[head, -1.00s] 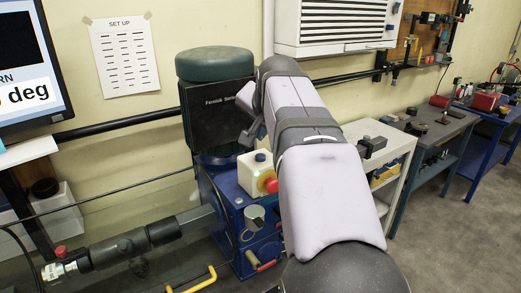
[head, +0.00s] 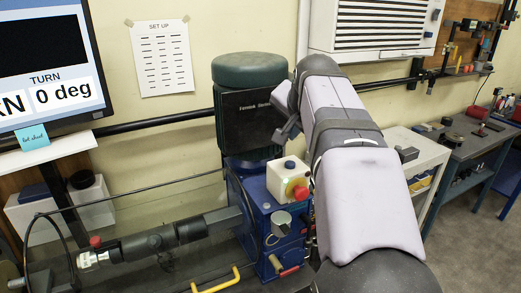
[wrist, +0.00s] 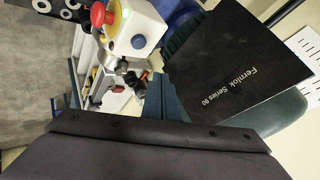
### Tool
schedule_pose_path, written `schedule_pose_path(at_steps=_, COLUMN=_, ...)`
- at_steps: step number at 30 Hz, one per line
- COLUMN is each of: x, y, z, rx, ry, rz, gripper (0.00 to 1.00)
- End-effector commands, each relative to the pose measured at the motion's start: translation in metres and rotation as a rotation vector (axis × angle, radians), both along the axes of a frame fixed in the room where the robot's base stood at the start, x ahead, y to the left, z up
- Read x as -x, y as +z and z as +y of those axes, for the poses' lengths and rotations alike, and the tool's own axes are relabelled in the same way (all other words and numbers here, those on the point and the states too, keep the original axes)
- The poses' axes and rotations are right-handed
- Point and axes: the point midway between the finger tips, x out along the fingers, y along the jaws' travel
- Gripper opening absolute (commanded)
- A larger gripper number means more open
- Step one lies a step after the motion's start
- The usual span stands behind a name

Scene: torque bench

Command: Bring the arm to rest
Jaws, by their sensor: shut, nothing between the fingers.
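My arm reaches up and away across the right middle of the head view, bent at the far end. My gripper (head: 283,133) is a small dark shape at the left of that far end, in front of the dark green and black machine head (head: 250,105). It is shut and holds nothing; its tips are small and hard to make out. In the wrist view the black box marked "Fernlok Series 90" (wrist: 240,75) is close on the right, and a dark bolted edge fills the bottom.
A white box with a red button (head: 297,190) sits on the blue machine (head: 265,215), left of my arm. A dark horizontal shaft (head: 165,238) runs left from it. The screen (head: 50,100) reads 0 deg. A pale trolley (head: 425,155) and workbench (head: 475,140) stand to the right.

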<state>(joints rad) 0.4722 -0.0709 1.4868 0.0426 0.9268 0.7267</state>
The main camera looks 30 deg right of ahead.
Motion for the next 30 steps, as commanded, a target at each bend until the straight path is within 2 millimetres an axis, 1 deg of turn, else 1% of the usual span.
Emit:
schedule_pose_path(at_steps=4, x=-0.001, y=-0.004, z=0.004, rx=-0.004, ry=0.01, rz=0.004, gripper=0.0)
schedule_pose_path(at_steps=5, x=-0.003, y=-0.007, z=0.008, rx=-0.008, ry=0.019, rz=0.007, gripper=0.0)
schedule_pose_path(at_steps=8, x=-0.009, y=-0.023, z=0.026, rx=-0.026, ry=0.068, rz=0.029, gripper=0.0)
schedule_pose_path(at_steps=11, x=-0.011, y=-0.053, z=0.053, rx=-0.034, ry=0.152, rz=0.09, gripper=0.0)
schedule_pose_path(at_steps=14, x=0.0, y=-0.096, z=0.081, rx=-0.01, ry=0.266, rz=0.2, gripper=0.0)
schedule_pose_path(at_steps=15, x=0.007, y=-0.116, z=0.093, rx=0.002, ry=0.321, rz=0.248, gripper=0.0)
schedule_pose_path(at_steps=17, x=0.021, y=-0.148, z=0.113, rx=0.023, ry=0.412, rz=0.328, gripper=0.0)
schedule_pose_path(at_steps=18, x=0.033, y=-0.169, z=0.126, rx=0.038, ry=0.479, rz=0.381, gripper=0.0)
schedule_pose_path(at_steps=20, x=0.054, y=-0.199, z=0.145, rx=0.058, ry=0.578, rz=0.458, gripper=0.0)
schedule_pose_path(at_steps=21, x=0.069, y=-0.217, z=0.157, rx=0.072, ry=0.643, rz=0.506, gripper=0.0)
schedule_pose_path(at_steps=23, x=0.094, y=-0.242, z=0.172, rx=0.09, ry=0.738, rz=0.575, gripper=0.0)
schedule_pose_path(at_steps=24, x=0.11, y=-0.256, z=0.18, rx=0.102, ry=0.798, rz=0.616, gripper=0.0)
schedule_pose_path(at_steps=26, x=0.135, y=-0.275, z=0.191, rx=0.116, ry=0.882, rz=0.672, gripper=0.0)
schedule_pose_path(at_steps=27, x=0.15, y=-0.286, z=0.197, rx=0.125, ry=0.933, rz=0.705, gripper=0.0)
schedule_pose_path(at_steps=30, x=0.182, y=-0.306, z=0.207, rx=0.14, ry=1.036, rz=0.769, gripper=0.0)
